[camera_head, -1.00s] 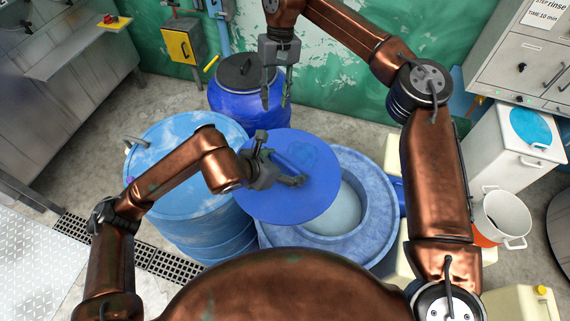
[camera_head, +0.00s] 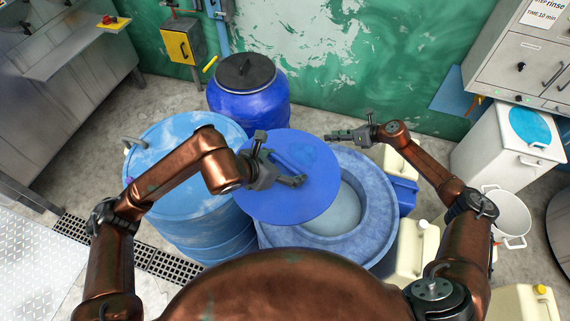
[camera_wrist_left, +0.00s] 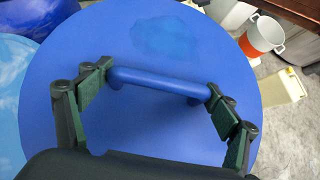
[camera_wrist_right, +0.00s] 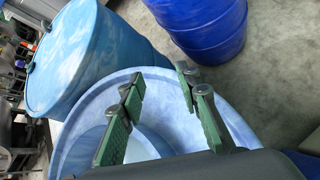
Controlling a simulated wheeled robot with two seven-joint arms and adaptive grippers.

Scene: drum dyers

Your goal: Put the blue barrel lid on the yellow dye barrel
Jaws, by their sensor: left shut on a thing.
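The blue lid (camera_head: 305,200) is a flat disc with a bar handle across its top. My left gripper (camera_head: 283,171) is shut on that handle; in the left wrist view the lid (camera_wrist_left: 170,140) fills the middle, with a finger at each end of the handle (camera_wrist_left: 160,85). The lid hangs partly over an open light-blue barrel (camera_head: 372,225), covering its left side; pale grey-blue shows inside. I cannot tell whether they touch. No yellow barrel shows. My right gripper (camera_head: 330,137) is open and empty behind the open barrel; its parted fingers show in the right wrist view (camera_wrist_right: 158,76).
A closed light-blue barrel (camera_head: 165,165) stands left, under my left arm. A dark-blue barrel with a black lid (camera_head: 248,95) stands behind. Pale canisters (camera_head: 418,250), a blue canister (camera_head: 405,192) and a white bucket (camera_head: 508,210) crowd the right. Floor behind the open barrel is clear.

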